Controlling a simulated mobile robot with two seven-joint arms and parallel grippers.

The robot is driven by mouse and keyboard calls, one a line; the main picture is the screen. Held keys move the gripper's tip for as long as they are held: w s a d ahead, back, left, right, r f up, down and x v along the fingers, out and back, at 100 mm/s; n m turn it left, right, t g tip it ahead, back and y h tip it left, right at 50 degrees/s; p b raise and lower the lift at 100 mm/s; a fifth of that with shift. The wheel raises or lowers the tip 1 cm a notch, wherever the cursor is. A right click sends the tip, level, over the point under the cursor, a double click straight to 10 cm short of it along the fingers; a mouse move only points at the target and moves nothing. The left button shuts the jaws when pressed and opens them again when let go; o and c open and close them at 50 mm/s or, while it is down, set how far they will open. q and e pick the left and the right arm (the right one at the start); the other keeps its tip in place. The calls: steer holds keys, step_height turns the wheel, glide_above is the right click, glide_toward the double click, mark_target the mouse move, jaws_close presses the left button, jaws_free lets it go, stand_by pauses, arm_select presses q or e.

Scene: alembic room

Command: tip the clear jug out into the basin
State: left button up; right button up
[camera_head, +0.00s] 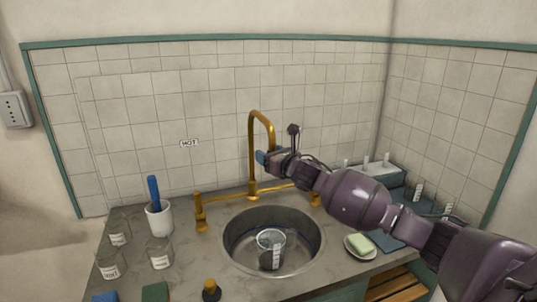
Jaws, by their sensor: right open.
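The clear jug (264,247) is inside the round metal basin (239,257), with its round rim facing up and a pale marked strip on its side. It looks roughly upright; I cannot tell whether it holds liquid. My right gripper (264,159) is open and empty, up beside the brass tap's spout, well above the jug and apart from it. Its fingers are small and partly hidden by its own body. My left gripper is not in view.
The brass tap (252,140) arches behind the basin. A white cup with a blue-handled tool (154,194) and labelled glass jars (159,254) stand left. A soap dish (360,246) sits right of the basin. A dark bottle with an orange top (210,291) is in front.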

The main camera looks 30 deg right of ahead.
steer(key=shift+w, duration=0.15)
jaws_close()
steer(key=w+a+m+g+h, duration=0.3)
steer(key=w+a+m+h, duration=0.4)
steer(key=a+h, duration=0.4)
steer(key=shift+w+a, duration=0.45)
stand_by(0.3)
steer(key=shift+m, duration=0.3)
